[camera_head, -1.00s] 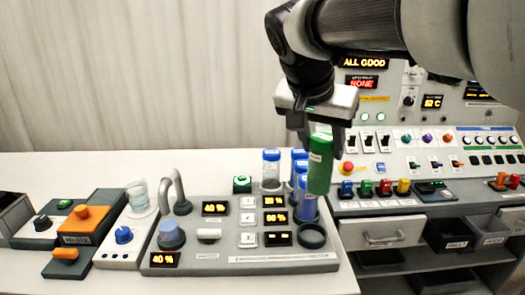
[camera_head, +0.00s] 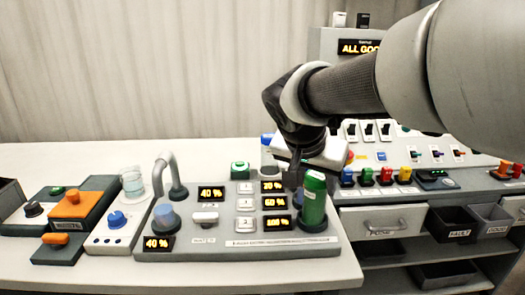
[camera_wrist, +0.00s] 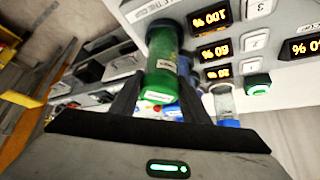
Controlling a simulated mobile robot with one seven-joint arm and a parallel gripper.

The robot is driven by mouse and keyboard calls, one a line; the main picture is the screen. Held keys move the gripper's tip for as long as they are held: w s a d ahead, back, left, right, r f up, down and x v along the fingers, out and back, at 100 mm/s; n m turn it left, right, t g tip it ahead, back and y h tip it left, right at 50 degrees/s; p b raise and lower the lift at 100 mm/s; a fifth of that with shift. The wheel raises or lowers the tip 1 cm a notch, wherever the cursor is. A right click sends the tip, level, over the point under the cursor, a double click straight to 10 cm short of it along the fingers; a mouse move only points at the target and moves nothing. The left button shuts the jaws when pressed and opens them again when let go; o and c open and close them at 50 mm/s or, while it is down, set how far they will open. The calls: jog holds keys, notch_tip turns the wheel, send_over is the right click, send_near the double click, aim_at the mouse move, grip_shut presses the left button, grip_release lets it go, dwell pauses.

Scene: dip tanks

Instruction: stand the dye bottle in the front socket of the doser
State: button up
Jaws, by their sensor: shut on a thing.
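The green dye bottle (camera_head: 314,200) stands upright, its lower end at the front socket at the right end of the grey doser (camera_head: 200,250). I cannot tell whether it is fully seated. My gripper (camera_head: 302,172) is shut on the bottle's upper part. In the wrist view, the bottle (camera_wrist: 162,62) sits between the fingers of my gripper (camera_wrist: 160,98), with its green cap towards me and its base at a dark ring on the doser. My gripper and arm hide most of the sockets behind it.
A blue-capped clear bottle (camera_wrist: 225,104) stands behind, partly hidden. A bent grey spout (camera_head: 170,172) and orange displays are on the doser. A control panel with coloured knobs (camera_head: 386,175) and a drawer (camera_head: 382,222) lie to the right. The front table strip is clear.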

jog(key=shift+f, duration=0.1)
jog(key=o, duration=1.2)
jog(key=p+v, duration=0.3)
jog(key=v, duration=0.8)
jog(key=s+d+f+n+y, duration=0.1)
jog(key=s+f+n, duration=0.1)
jog(key=s, duration=0.2)
jog(key=s+d+f+n+y, duration=0.1)
jog(key=s+f+n, duration=0.1)
jog(key=s, duration=0.3)
jog(key=s+d+f+n+y, duration=0.1)
jog(key=s+f+n, duration=0.1)
jog(key=s+f, duration=0.2)
jog(key=shift+s+d+f+n+y+p, duration=0.15)
jog(key=shift+s+f+n+y+p, duration=0.15)
jog(key=shift+n, duration=0.1)
